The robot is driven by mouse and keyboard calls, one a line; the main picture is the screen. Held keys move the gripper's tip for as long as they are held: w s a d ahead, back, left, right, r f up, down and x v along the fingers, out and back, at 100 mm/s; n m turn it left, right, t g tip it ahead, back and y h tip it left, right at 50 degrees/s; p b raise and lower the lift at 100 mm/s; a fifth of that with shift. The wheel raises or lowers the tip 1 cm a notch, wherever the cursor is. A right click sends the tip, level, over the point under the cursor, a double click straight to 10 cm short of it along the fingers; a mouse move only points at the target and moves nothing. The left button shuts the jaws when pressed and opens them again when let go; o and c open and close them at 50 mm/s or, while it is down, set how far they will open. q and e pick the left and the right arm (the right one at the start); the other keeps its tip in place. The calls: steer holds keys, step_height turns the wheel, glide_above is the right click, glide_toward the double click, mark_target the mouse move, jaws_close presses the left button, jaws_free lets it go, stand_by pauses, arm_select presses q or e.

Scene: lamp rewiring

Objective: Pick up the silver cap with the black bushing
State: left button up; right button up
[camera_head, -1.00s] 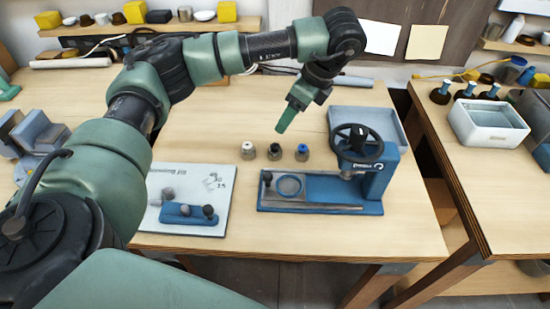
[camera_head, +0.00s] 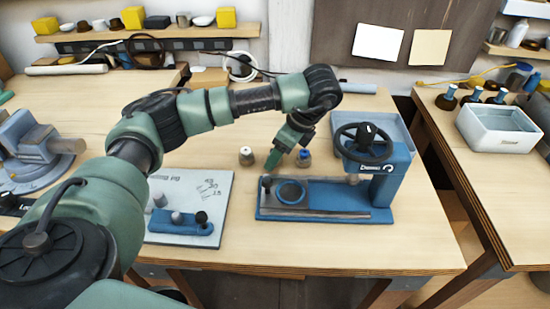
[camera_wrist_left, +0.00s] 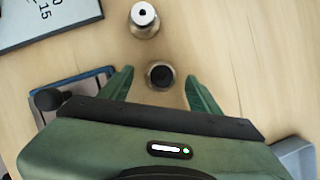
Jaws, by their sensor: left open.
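The silver cap with the black bushing (camera_wrist_left: 160,76) stands on the table between the open fingers of my left gripper in the left wrist view. A gap shows on each side of it. In the head view my left gripper (camera_head: 274,160) is lowered over this spot and hides the cap. The cap with the white bushing (camera_head: 246,156) stands just left of the gripper, and it also shows in the left wrist view (camera_wrist_left: 144,20). The cap with the blue bushing (camera_head: 304,158) stands just right of it. My right gripper is not in view.
A blue press (camera_head: 330,200) with a black handwheel stands in front and to the right. A white board (camera_head: 215,185) with a blue holder lies to the left. A grey tray (camera_head: 395,128) is behind the press. Bare table lies behind the caps.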

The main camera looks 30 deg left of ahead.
arm_select(q)
steer(key=shift+a+f, duration=0.15)
steer(key=shift+f, duration=0.2)
jaws_close()
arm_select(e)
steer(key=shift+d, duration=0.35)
arm_select(q)
steer(key=shift+r, duration=0.15)
